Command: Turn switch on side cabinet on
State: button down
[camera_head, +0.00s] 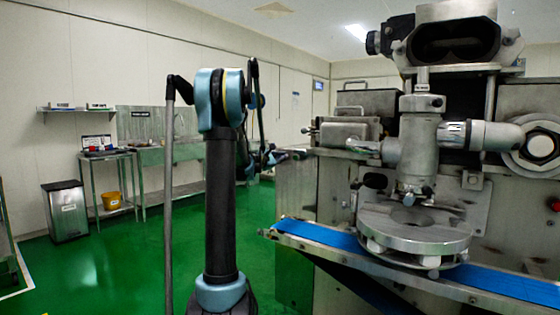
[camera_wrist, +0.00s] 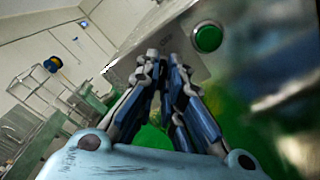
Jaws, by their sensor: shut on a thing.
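The side cabinet (camera_wrist: 190,20) is a grey metal face that fills the upper middle of the wrist view, tilted in the picture. A round green button (camera_wrist: 208,38) sits on it, to the right of my fingertips. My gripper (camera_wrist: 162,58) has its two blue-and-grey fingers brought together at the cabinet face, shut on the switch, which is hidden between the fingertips. Which way the switch is turned cannot be seen. In the head view my gripper shows small and dark beside the left end of the machine (camera_head: 296,200), partly behind my arm.
The encrusting machine's blue conveyor belt (camera_head: 330,238) and round metal plate (camera_head: 415,232) stand to the right. A steel side table (camera_head: 105,158) and a bin (camera_head: 65,210) stand along the left wall. Green floor lies open between them and my arm.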

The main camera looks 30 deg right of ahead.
jog(key=shift+m, duration=0.3)
jog(key=shift+a+f+m, duration=0.1)
jog(key=shift+f+m, duration=0.1)
jog(key=shift+m, duration=4.1)
jog(key=shift+f+m, duration=0.2)
jog(key=shift+m, duration=4.1)
jog(key=c, duration=1.7)
grip_release()
jog(key=shift+w, duration=0.1)
